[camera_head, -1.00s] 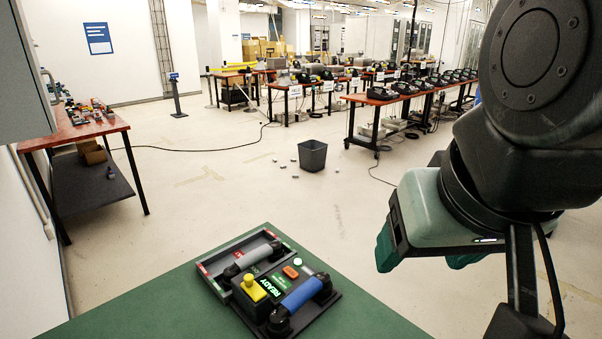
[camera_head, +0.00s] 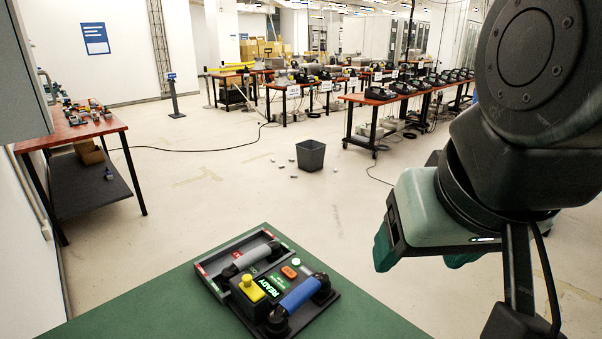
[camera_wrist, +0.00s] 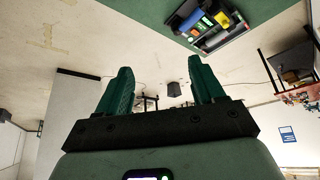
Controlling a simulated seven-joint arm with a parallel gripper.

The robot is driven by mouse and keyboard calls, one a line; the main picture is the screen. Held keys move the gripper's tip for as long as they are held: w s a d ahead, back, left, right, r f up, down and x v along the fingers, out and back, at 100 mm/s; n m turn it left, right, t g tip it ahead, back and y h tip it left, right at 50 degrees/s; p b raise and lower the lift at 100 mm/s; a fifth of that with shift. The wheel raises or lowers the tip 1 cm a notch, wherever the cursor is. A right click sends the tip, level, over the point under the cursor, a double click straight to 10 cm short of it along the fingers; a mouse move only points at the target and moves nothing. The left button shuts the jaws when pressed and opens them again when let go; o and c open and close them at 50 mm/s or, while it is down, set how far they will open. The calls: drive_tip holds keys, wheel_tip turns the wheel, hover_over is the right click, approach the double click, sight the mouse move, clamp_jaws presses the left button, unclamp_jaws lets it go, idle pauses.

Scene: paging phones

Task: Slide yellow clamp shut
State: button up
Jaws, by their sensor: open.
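The yellow clamp (camera_head: 252,287) sits on a dark box on the device on the green table, in the lower middle of the head view. In the wrist view it is a small yellow patch (camera_wrist: 221,18) on the same device. Next to it are a lit READY screen (camera_head: 272,286), an orange button (camera_head: 289,271) and a blue handle (camera_head: 303,293). A grey handle (camera_head: 250,257) lies in the tray behind. My gripper (camera_head: 420,258) is right of the device, apart from it. The wrist view shows its two green fingers (camera_wrist: 161,80) spread with nothing between them.
The green table (camera_head: 150,300) has bare surface left and right of the device. A red-topped workbench (camera_head: 72,130) stands at the left. A dark bin (camera_head: 311,156) is on the floor beyond, with benches of phones (camera_head: 405,88) at the back.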

drive_tip(key=shift+c, duration=1)
drive_tip(key=shift+w+f, duration=0.1)
drive_tip(key=shift+w, duration=0.1)
drive_tip(key=shift+c, duration=0.5)
drive_tip(key=w+a+f+n+g+h, duration=0.35)
drive_tip(key=w+f+n+h, duration=0.2)
drive_tip(key=w+n, duration=0.35)
drive_tip(key=n+t+h, duration=0.4)
drive_tip(key=n+t, duration=1)
drive_tip(key=n, duration=0.7)
approach(244, 281)
drive_tip(key=shift+g+y, duration=0.25)
drive_tip(key=x, duration=1.1)
drive_tip(key=shift+w+d+r, duration=0.1)
drive_tip(key=shift+w+r, duration=0.1)
drive_tip(key=shift+r, duration=0.1)
